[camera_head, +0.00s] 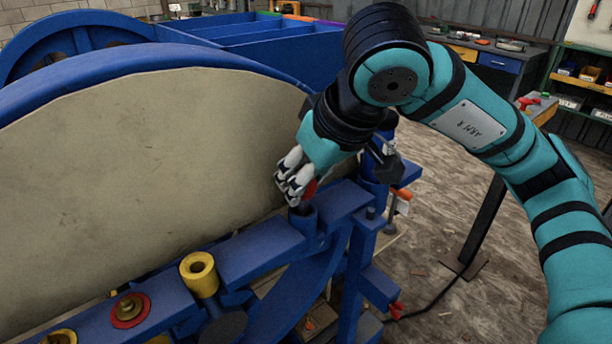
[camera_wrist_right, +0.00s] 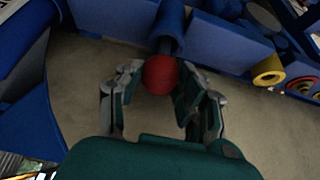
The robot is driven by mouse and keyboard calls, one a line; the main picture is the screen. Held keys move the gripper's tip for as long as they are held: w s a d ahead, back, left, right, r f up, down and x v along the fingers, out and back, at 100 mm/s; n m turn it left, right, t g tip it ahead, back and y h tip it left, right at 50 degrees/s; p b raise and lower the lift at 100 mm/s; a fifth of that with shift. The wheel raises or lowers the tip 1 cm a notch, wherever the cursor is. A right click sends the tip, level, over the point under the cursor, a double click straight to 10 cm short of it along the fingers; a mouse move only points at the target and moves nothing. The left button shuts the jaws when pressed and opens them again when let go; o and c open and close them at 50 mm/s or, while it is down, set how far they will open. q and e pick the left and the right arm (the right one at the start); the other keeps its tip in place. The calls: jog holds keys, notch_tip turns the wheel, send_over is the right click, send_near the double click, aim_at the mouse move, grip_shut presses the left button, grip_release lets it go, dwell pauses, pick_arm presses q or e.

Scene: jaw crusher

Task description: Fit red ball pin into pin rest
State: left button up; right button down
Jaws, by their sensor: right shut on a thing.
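The red ball pin shows its red ball (camera_head: 311,188) between the fingers of my right gripper (camera_head: 293,178). In the right wrist view the red ball (camera_wrist_right: 160,74) sits between the two fingertips of my right gripper (camera_wrist_right: 158,85), which is shut on it. A short dark shaft runs from the ball towards a blue tubular socket, which looks like the pin rest (camera_head: 303,221). The rest also shows in the wrist view (camera_wrist_right: 170,22). The shaft is at the socket's mouth; how deep it sits is hidden. My left gripper is not in view.
A large blue-rimmed wheel with a beige face (camera_head: 130,150) stands close behind and left of the gripper. A yellow ring bushing (camera_head: 199,274) and a red washer with a brass nut (camera_head: 130,310) sit along the blue frame. Open floor (camera_head: 450,260) lies to the right.

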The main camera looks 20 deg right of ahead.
jog(key=shift+f+b, duration=0.95)
jog(key=shift+f, duration=0.1)
jog(key=c, duration=0.8)
grip_release()
jog(key=shift+o, duration=0.2)
jog(key=v, duration=1.2)
jog(key=shift+f, duration=0.1)
